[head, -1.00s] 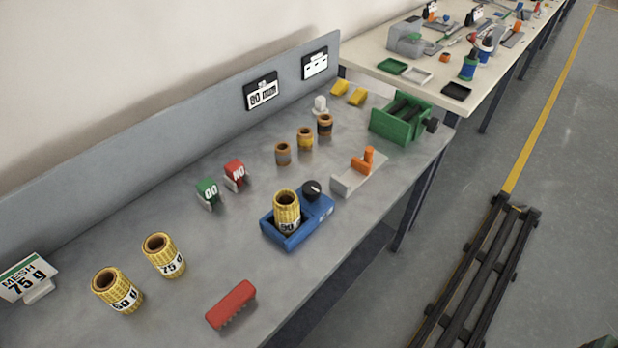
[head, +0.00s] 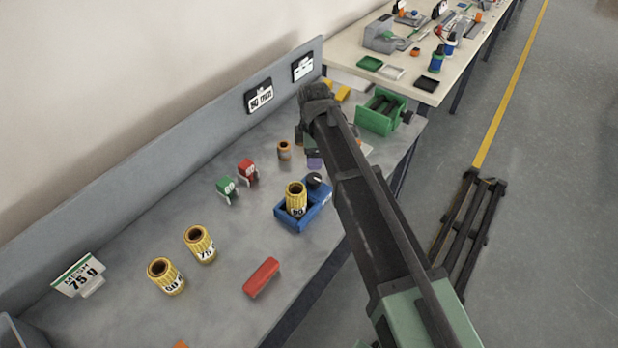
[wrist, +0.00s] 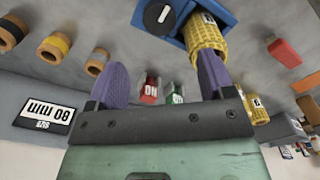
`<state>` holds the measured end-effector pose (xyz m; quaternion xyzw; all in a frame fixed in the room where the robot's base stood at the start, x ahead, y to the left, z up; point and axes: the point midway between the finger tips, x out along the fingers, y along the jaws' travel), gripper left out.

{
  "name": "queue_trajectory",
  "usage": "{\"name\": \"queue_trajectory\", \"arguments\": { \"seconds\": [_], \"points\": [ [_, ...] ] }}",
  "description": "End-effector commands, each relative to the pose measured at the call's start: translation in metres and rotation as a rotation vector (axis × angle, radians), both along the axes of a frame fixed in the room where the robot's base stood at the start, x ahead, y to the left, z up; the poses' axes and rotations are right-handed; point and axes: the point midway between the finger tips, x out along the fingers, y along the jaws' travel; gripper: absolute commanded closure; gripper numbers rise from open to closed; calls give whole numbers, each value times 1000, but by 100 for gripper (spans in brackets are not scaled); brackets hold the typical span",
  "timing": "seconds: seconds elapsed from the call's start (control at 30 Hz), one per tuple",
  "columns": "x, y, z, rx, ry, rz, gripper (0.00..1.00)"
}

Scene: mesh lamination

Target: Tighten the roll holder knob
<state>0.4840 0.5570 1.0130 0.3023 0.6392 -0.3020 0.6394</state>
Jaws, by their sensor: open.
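The roll holder is a blue block (head: 291,221) on the bench. It holds an upright yellow mesh roll (head: 296,198) and carries a black knob (head: 314,180) at its far end. In the wrist view the knob (wrist: 159,15) shows a white line on its face, near the top edge beside the roll (wrist: 208,40). My gripper (head: 313,158) hangs just beyond the knob in the head view, mostly hidden by my arm. In the wrist view its purple fingers (wrist: 162,72) are spread wide with nothing between them, apart from the knob.
Brown cores (head: 284,150) and a green machine (head: 377,118) stand beyond.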

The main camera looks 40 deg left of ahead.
Motion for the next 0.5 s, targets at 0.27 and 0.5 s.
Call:
{"name": "queue_trajectory", "arguments": {
  "seconds": [0.27,0.5],
  "points": [
    [0,0,-69,0,0,-2,25],
    [0,0,-103,0,0,-3,25]
  ]
}}
